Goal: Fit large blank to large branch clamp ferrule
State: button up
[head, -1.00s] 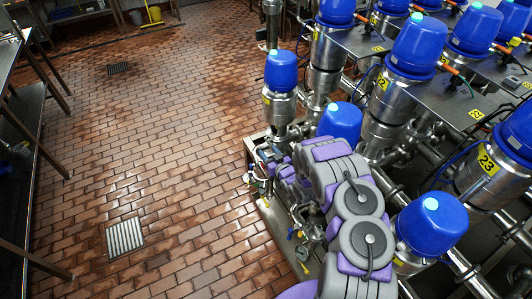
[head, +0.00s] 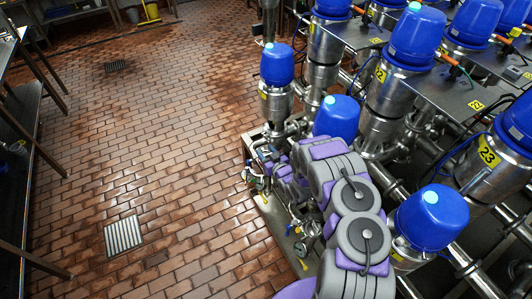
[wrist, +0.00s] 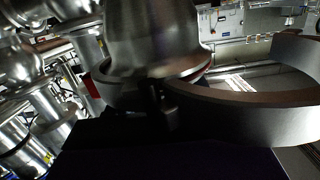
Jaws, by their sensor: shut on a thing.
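In the wrist view a metal, bell-shaped pipe end with a wide round flange (wrist: 145,45) fills the upper middle; it appears to be the large branch ferrule. A thick curved metal band (wrist: 250,118), which looks like an open clamp half, sweeps to the right from a small dark block beside the flange. My gripper (wrist: 165,140) is the dark mass below, shut close under the flange. The large blank in it is mostly hidden, and I cannot tell whether it touches the ferrule. In the head view my arm reaches down among the valves and its gripper is hidden.
Blue-capped valves stand close around my arm, one ahead (head: 277,80), one beside it (head: 337,118) and one at right (head: 430,218). Steel pipes (head: 395,185) run between them. The tiled floor (head: 165,150) at left is open, with a drain grate (head: 123,235) and a bench along the edge.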

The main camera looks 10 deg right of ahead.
jog(key=shift+a, duration=0.2)
jog(key=o, duration=1)
jog(key=shift+a, duration=0.15)
jog(key=shift+c, duration=0.2)
jog(key=shift+o, duration=1.4)
jog(key=shift+d, duration=0.25)
jog(key=p+v, duration=0.1)
jog(key=v, duration=1.6)
jog(key=shift+s, duration=0.2)
jog(key=shift+f, duration=0.15)
